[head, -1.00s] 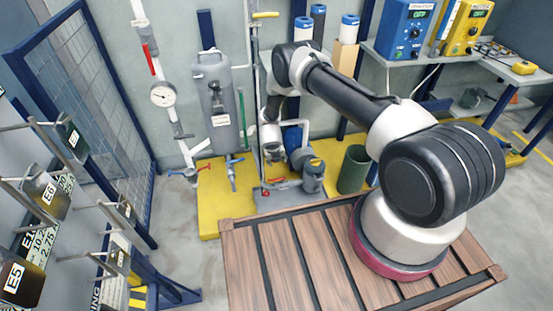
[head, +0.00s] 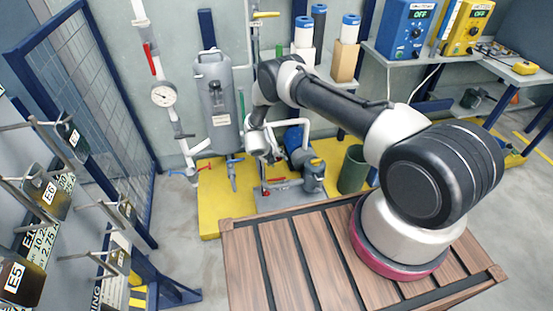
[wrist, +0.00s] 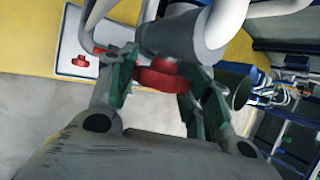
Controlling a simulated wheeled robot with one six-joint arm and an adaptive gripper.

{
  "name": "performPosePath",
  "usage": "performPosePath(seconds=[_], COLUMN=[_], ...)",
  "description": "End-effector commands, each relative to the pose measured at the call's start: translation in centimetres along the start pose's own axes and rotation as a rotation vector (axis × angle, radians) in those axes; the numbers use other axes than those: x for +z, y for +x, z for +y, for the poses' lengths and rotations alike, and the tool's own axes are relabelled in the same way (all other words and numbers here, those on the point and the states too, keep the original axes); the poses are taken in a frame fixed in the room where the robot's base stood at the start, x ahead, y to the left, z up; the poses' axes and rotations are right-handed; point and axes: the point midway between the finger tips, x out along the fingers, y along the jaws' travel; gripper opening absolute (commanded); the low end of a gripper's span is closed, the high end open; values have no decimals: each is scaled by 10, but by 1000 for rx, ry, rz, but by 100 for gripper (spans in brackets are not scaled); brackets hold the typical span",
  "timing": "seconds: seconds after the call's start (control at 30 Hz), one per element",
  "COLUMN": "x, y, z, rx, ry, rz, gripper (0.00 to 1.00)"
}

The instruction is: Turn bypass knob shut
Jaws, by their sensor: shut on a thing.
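A red knob (wrist: 160,74) sits under the end of a grey cylindrical pipe body (wrist: 185,35) in the wrist view. My gripper (wrist: 158,88) has its two green-padded fingers on either side of this knob and is shut on it. The knob's far side is hidden by the grey body. In the head view my gripper (head: 268,155) is small, beside the pipework above the yellow base; the held knob cannot be made out there.
A second red knob (wrist: 84,61) lies over a pale plate. In the head view, a blue pump (head: 298,150), a grey canister (head: 217,100) and a green bin (head: 353,170) stand close by. The slatted wooden deck (head: 290,262) is in front. A blue mesh fence (head: 95,90) is at left.

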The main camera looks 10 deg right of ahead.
Motion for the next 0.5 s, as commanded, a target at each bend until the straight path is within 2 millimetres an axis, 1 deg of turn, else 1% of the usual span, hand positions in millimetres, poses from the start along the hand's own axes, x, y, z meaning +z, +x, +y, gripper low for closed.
performPosePath(seconds=[0.03, 0.07, 0.1, 0.17, 0.5], x=[-3, -3, -3, -2, 0], y=[0, 0, 0, 0, -2], z=[1, 1, 1, 1, 0], rx=[1, 1, 1, 1, 1], ry=[-1, -1, -1, -1, 0], rz=[4, 4, 4, 3, 1], gripper=[26, 55, 62, 72, 72])
